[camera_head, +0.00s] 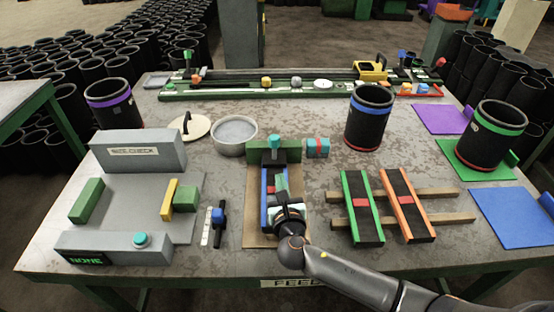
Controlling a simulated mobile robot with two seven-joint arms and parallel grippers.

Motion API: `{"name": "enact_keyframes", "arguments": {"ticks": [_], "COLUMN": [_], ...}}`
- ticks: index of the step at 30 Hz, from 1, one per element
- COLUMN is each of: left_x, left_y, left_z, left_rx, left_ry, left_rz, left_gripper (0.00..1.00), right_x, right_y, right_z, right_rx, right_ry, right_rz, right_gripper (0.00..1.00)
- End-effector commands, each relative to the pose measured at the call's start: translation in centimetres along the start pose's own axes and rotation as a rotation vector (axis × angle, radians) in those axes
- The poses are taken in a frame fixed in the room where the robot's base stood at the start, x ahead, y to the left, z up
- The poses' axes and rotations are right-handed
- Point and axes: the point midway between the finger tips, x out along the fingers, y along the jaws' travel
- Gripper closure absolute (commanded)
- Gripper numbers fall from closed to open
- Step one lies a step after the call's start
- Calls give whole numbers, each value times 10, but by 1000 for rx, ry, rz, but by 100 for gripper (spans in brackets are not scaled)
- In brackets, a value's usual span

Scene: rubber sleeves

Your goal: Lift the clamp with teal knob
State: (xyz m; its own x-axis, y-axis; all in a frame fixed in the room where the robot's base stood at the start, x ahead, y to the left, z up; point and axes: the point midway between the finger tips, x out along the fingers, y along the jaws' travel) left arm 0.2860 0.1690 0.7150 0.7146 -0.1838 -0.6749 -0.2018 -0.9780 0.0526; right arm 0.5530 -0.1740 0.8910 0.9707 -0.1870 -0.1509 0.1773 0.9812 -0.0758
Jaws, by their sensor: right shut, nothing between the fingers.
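The clamp with the teal knob (274,141) stands at the far end of a fixture with blue side rails (264,185), on a brown board. A green bar (259,152) lies across the fixture at the clamp. My right gripper (282,190) is over the near part of the fixture, on the near side of the clamp and apart from it. It is shut and empty. My wrist hides the near end of the fixture, and whether the fingers touch it cannot be told. My left gripper is not in view.
A red-and-blue block (318,148) sits right of the clamp, and a metal bowl (234,135) behind left. A grey size-check station (138,150) is at left. Black sleeves, one blue-banded (369,118), and two strips on wooden rails (434,194) are at right.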

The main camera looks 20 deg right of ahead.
Motion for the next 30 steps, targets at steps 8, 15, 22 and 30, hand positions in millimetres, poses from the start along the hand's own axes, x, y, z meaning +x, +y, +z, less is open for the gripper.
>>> {"name": "enact_keyframes", "arguments": {"ticks": [8, 15, 22, 30], "left_x": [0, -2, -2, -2], "left_y": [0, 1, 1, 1], "left_z": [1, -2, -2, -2], "left_rx": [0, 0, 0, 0], "left_ry": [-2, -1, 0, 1], "left_rz": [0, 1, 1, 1], "left_gripper": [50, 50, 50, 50], "right_x": [48, 64, 65, 66], "right_y": [0, 0, 0, 0], "right_z": [14, 27, 28, 29], "right_rx": [3, 1, 1, 1], "right_ry": [-3, 1, 1, 1], "right_rz": [1, 0, 1, 1], "right_gripper": [100, 100, 100, 100]}}
